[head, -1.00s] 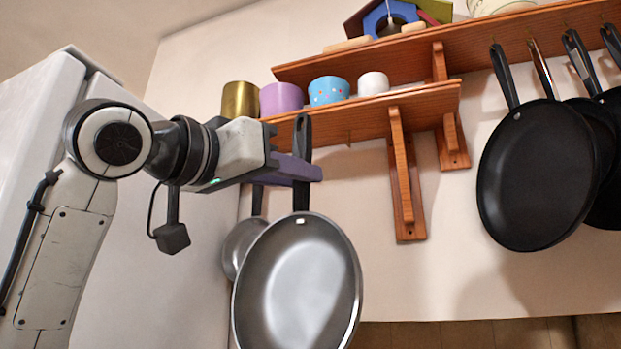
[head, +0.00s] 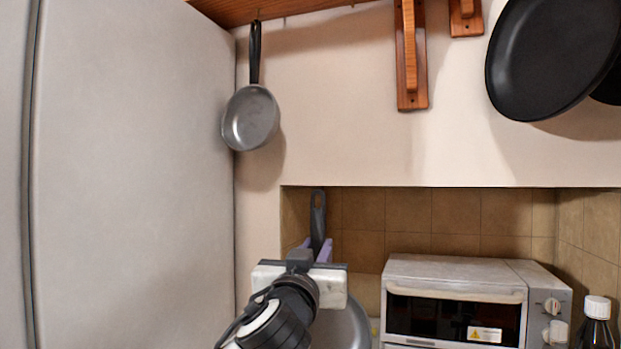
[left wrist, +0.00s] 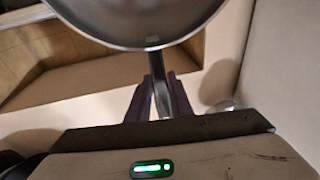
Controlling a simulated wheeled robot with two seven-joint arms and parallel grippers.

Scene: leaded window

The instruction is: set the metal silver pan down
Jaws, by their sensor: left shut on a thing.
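The metal silver pan (head: 348,325) hangs low in the head view, partly hidden behind my left gripper and arm. Its dark handle (head: 318,215) points up between the fingers of my left gripper (head: 319,248), which is shut on it. In the left wrist view the pan's round body (left wrist: 140,18) fills the top, and its handle runs down between the purple fingers (left wrist: 163,95). What lies under the pan is hidden. My right gripper is not in view.
A toaster oven (head: 455,275) stands right of the pan, with a dark bottle (head: 596,325) beyond it. A smaller pan (head: 250,118) hangs on the wall, a black pan (head: 550,55) at upper right. A white cabinet or fridge (head: 130,180) borders the left.

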